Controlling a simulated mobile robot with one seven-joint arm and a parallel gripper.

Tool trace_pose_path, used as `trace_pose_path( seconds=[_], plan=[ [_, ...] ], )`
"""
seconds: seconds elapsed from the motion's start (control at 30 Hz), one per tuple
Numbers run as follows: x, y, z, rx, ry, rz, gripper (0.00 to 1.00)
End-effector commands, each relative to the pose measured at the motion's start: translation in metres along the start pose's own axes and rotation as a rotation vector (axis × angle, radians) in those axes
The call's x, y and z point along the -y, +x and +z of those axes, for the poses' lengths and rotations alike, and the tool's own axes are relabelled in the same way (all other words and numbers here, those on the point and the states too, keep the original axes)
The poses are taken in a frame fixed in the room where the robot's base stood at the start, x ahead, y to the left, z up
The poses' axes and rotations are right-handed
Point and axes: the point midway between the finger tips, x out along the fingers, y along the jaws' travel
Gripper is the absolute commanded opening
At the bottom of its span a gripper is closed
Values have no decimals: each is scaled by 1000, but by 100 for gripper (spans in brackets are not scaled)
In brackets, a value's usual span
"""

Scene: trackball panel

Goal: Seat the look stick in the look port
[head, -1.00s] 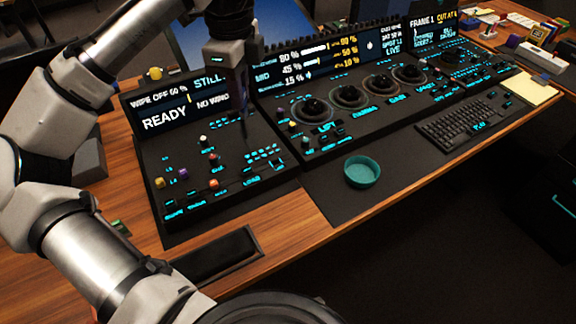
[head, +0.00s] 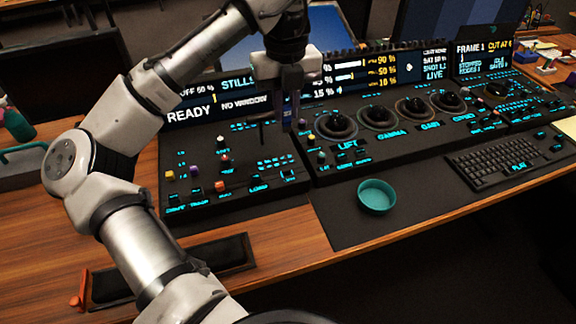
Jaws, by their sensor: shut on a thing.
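My gripper (head: 289,122) points down over the right part of the left control panel (head: 190,150). It is shut on a slim dark piece, which I take to be the look stick (head: 287,108). Fingers and dimness hide most of it, and its lower end appears to hang above the panel. A small cyan-marked square (head: 290,175) at the panel's front right may be the look port; its label is too small to read surely. The gripper is above and behind this square in the head view.
A thin dark upright (head: 262,133) stands left of the gripper. Coloured knobs (head: 225,160) are farther left. The trackball panel (head: 390,135), teal bowl (head: 377,196) and keyboard (head: 505,157) lie right. A black tray (head: 165,272) and an orange piece (head: 77,292) are at front left.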

Motion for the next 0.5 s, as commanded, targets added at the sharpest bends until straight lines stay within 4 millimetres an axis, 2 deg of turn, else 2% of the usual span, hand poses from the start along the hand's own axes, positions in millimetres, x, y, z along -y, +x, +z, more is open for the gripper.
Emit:
trace_pose_path(
  seconds=[0.03, 0.1, 0.3, 0.5],
  plan=[
    [0, 16, -1, -3, 0, 0, 0],
    [-1, 35, -1, -2, -2, 1, 0],
    [-1, 82, -1, -1, -3, 2, 0],
    [0, 103, 0, 1, -4, 0, 0]
  ],
)
